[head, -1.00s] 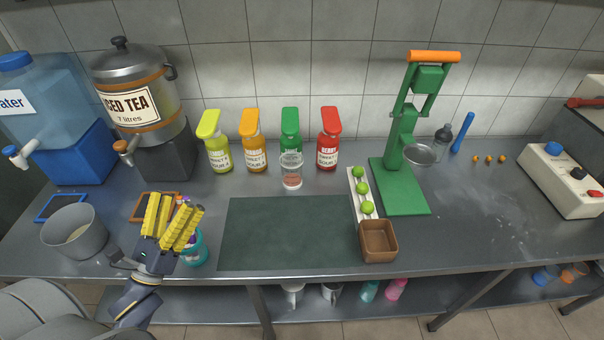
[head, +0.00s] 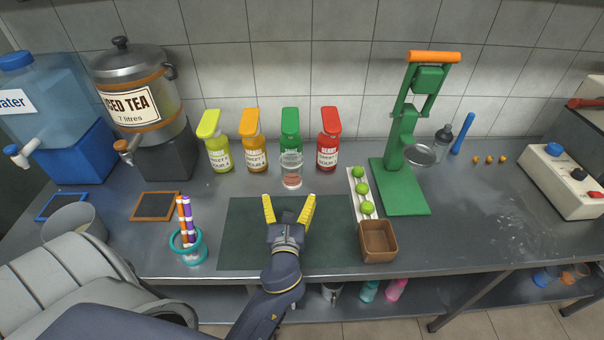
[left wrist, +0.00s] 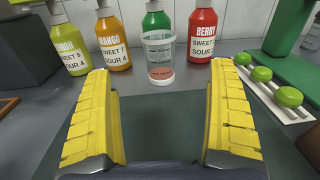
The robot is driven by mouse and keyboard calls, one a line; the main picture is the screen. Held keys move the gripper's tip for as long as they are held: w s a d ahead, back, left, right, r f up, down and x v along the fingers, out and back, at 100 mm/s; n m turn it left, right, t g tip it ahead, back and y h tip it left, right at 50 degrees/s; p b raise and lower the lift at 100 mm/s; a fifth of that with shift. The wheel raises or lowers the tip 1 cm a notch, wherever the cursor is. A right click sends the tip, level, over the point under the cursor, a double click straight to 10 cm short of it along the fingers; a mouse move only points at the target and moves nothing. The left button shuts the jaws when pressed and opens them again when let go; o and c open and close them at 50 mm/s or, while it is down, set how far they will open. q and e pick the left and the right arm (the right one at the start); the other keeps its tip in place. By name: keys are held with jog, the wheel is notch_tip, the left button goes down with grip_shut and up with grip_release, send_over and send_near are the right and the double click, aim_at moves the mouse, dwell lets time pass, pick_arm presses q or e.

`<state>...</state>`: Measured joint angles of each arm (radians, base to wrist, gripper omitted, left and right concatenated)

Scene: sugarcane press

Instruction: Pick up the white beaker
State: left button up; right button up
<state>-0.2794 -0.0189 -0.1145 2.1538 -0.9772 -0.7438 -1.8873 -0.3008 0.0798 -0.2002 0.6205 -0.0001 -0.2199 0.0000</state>
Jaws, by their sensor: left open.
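A clear, whitish beaker (head: 291,170) stands upright on the counter in front of the green bottle, with a reddish band or contents low in it. In the left wrist view the beaker (left wrist: 158,58) stands straight ahead, centred between my fingers, with markings on its wall. My left gripper (head: 288,206) is open and empty, with yellow fingers spread over the dark green mat. Its fingertips are in front of the beaker and apart from it. The left gripper also shows in the left wrist view (left wrist: 161,105). My right gripper is not in view.
Yellow (head: 219,150), orange (head: 254,150), green (head: 290,134) and red (head: 328,150) bottles stand close behind the beaker. A white tray of limes (head: 362,188), a brown box (head: 378,240) and a green press (head: 400,185) are right. The mat (head: 238,245) is clear.

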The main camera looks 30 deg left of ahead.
aim_at(293, 167)
pick_arm(q)
jog(key=shift+g+y, duration=0.3)
jog(key=shift+y, duration=0.2)
jog(key=x, duration=0.7)
jog(key=d+x, duration=0.1)
jog(key=x, duration=0.3)
jog(key=shift+w+a+r, duration=0.25)
jog(key=shift+w+r, duration=0.05)
jog(key=shift+w, duration=0.3)
jog(key=shift+x, duration=2.7)
jog(key=shift+s+a+f, duration=0.1)
jog(key=shift+a, duration=0.05)
jog(key=c, duration=1.7)
